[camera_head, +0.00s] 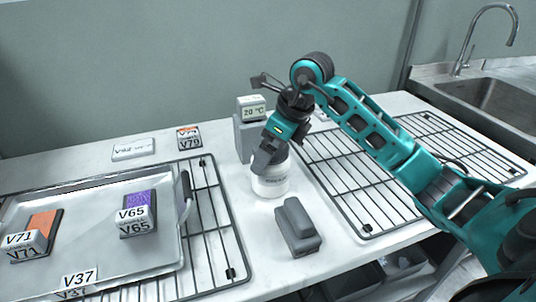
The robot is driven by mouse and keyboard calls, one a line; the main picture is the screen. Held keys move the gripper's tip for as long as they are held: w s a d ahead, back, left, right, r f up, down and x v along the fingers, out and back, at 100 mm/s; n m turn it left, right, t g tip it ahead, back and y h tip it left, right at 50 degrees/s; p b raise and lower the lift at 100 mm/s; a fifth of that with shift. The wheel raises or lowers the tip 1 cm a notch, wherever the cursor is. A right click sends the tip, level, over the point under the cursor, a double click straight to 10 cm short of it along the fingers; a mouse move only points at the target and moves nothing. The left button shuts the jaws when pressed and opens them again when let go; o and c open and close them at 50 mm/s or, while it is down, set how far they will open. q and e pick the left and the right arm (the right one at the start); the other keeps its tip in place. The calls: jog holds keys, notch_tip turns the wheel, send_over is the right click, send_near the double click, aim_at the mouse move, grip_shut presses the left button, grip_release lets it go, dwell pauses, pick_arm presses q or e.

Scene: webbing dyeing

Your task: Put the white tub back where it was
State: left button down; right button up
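The white tub (270,186) stands upright on the white counter, between the two wire racks. A label band shows on its side, and its top is covered by my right gripper (269,158). My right gripper points down at the tub from above, with its grey finger part overlapping the tub's upper edge. Only one side of the fingers shows clearly, so I cannot tell whether they grip the tub or stand open around it. My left gripper is not in view.
A grey unit with a 20 °C display (253,112) stands close behind the tub. A grey block (297,228) lies in front. The left wire rack (222,234) bears a metal tray (165,258) with samples; the right wire rack (352,205) looks empty. A sink (497,98) is at far right.

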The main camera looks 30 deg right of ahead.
jog(key=v, duration=0.9)
jog(key=shift+r+p, duration=0.2)
jog(key=shift+p, duration=0.15)
jog(key=shift+s+d+r, duration=0.1)
jog(key=shift+s+r, duration=0.05)
jog(key=shift+r, duration=0.05)
jog(key=shift+s, duration=0.1)
